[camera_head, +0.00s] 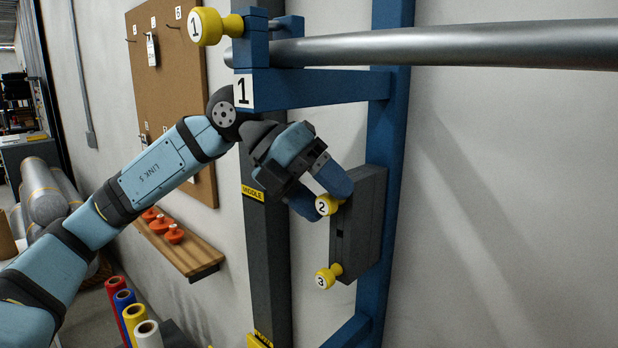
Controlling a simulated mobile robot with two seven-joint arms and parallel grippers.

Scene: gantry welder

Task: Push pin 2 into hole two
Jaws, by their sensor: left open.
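Pin 2 (327,204) is a yellow knob marked 2. It sits at the upper left edge of a dark grey block (358,228) on the blue upright. My left gripper (322,199) is open at pin 2, with its blue-tipped fingers above and to the left of the knob. I cannot tell whether the fingers touch it. How deep pin 2 sits is hidden. Pin 3 (328,277), a like yellow knob, sits lower on the same block. Pin 1 (207,26) is at the top blue bracket. The hole itself is not visible. My right gripper is not in view.
A thick steel tube (450,45) runs across the top right above a blue arm marked 1 (243,92). A dark column (267,240) stands behind my left wrist. A pegboard (165,80) and a wooden shelf (190,255) are on the wall at left.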

